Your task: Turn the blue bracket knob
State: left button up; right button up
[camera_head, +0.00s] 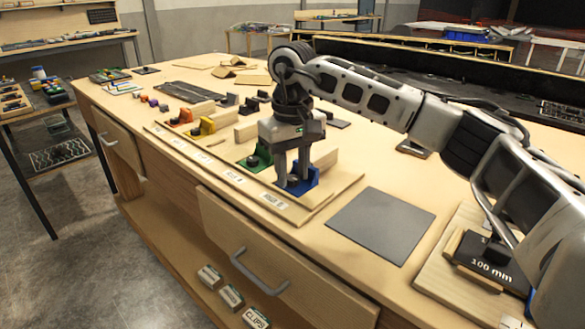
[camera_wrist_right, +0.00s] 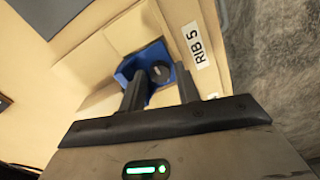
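The blue bracket (camera_head: 309,183) sits at the near right end of the wooden fixture board, behind a white label. In the right wrist view the blue bracket (camera_wrist_right: 142,66) carries a dark round knob (camera_wrist_right: 161,72). My right gripper (camera_head: 293,180) points down at the blue bracket. In the wrist view its two fingers (camera_wrist_right: 160,92) are apart, with the knob showing between and just beyond their tips. Whether a finger touches the knob I cannot tell. In the head view the fingers partly hide the knob. My left gripper is not in view.
A green bracket (camera_head: 258,158) with a dark knob stands just left of the blue one. Yellow (camera_head: 206,126) and red (camera_head: 183,116) brackets sit farther along the board. A grey mat (camera_head: 382,225) lies flat to the right. A label reading RIB 5 (camera_wrist_right: 201,58) lies beside the blue bracket.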

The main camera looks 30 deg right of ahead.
grip_shut()
dwell(0.4)
